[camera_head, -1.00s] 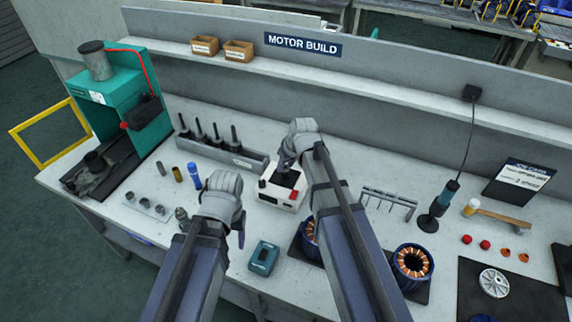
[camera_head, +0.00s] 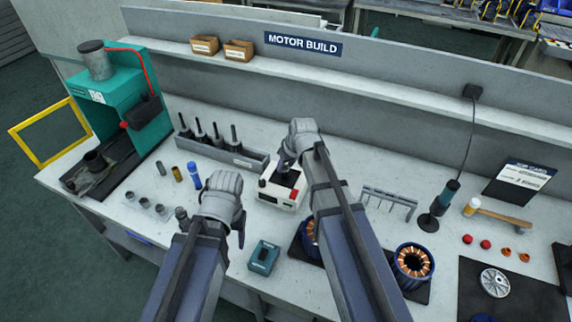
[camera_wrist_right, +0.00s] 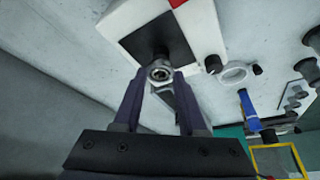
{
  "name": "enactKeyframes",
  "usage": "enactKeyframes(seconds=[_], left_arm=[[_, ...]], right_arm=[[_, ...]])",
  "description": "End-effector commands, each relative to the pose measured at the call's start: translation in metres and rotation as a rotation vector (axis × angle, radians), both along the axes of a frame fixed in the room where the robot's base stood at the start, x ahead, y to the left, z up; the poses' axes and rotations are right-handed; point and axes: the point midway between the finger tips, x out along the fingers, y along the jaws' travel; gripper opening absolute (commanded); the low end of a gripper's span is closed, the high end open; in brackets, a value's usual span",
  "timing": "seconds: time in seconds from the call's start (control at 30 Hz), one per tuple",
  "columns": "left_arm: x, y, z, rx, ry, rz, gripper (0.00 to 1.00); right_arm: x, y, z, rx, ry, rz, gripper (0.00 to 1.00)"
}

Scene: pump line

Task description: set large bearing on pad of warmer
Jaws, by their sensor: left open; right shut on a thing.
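The warmer (camera_head: 283,190) is a white box with a red part on its front and a black pad (camera_wrist_right: 137,42) on top. My right gripper (camera_head: 285,165) reaches down over the pad. In the right wrist view, my right gripper (camera_wrist_right: 160,82) is shut on a small metal ring, the bearing (camera_wrist_right: 160,73), which shows against the pad and a dark post. I cannot tell whether the bearing touches the pad.
A tool rack (camera_head: 225,155) stands behind and left of the warmer, a teal box (camera_head: 264,257) in front. A copper-wound stator (camera_head: 413,262) is right. A pale ring (camera_wrist_right: 232,73) shows beside the warmer.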

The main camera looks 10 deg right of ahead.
Motion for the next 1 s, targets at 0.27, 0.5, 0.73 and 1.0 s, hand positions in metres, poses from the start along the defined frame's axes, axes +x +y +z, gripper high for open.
enactKeyframes(seconds=[0.27, 0.5, 0.73, 1.0], left_arm=[[-0.0001, 0.0, -0.0058, 0.0, 0.0, 0.0, 0.62], [0.0, 0.0, -0.0089, 0.0, 0.0, 0.0, 0.62], [0.0, 0.0, -0.0086, 0.0, 0.0, 0.0, 0.62], [0.0, 0.0, -0.0086, 0.0, 0.0, 0.0, 0.62]], right_arm=[[0.0, 0.0, -0.0058, 0.0, 0.0, 0.0, 0.1], [0.0, 0.0, -0.0089, 0.0, 0.0, 0.0, 0.1], [0.0001, 0.0, -0.0085, 0.0, 0.0, 0.0, 0.1], [0.0001, 0.0, -0.0085, 0.0, 0.0, 0.0, 0.1]])
